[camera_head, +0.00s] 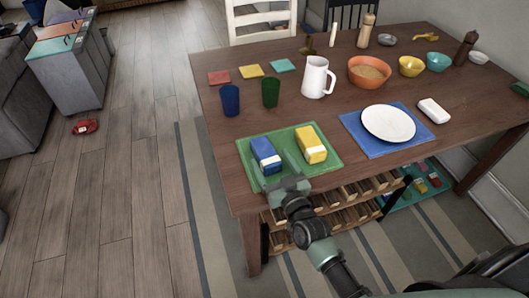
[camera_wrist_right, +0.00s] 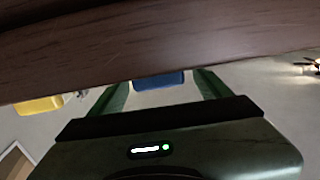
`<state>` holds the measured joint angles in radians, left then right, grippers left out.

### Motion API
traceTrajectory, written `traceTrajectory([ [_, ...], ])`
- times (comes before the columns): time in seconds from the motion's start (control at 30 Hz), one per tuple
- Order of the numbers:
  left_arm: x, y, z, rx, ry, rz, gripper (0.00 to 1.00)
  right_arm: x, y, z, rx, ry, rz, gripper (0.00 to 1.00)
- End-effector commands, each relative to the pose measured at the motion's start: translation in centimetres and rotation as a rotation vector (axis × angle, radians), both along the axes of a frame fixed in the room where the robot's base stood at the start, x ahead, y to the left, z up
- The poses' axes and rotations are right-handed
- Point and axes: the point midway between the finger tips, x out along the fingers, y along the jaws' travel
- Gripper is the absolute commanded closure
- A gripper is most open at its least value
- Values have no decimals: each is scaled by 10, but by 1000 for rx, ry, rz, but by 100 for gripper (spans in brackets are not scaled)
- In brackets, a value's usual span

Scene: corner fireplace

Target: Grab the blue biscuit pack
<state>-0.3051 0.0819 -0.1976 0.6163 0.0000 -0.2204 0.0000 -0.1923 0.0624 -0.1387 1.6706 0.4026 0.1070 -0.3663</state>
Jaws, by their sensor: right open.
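The blue biscuit pack (camera_head: 264,152) with a white label lies on the left part of a green mat (camera_head: 328,170) near the table's front edge. My right gripper (camera_head: 277,172) is open and empty at the front of this mat, just in front of the blue pack. In the right wrist view the blue pack (camera_wrist_right: 158,79) shows beyond the table edge, between my two green fingers (camera_wrist_right: 158,92) and apart from them. Its lower part is hidden there. My left gripper is not in view.
A yellow pack (camera_head: 311,147) lies right of the blue one, close by. A blue cup (camera_head: 229,100) and a green cup (camera_head: 270,92) stand behind. A white plate (camera_head: 388,123) sits on a blue mat to the right. A wooden rack (camera_head: 345,203) is below the table edge (camera_wrist_right: 150,60).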

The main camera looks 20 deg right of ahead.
Motion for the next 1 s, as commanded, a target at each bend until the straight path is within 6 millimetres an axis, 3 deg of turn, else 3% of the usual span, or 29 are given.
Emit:
traceTrajectory([
  [0.3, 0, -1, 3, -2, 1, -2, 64, 44, 5, 0, 0, 0, 1, 22],
  [0.6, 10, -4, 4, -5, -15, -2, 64, 49, 5, -1, 1, 1, 1, 22],
  [0.87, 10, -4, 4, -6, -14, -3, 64, 49, 5, -1, 0, 1, 0, 94],
  [1.0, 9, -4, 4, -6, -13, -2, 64, 49, 5, 0, 0, -1, 0, 94],
])
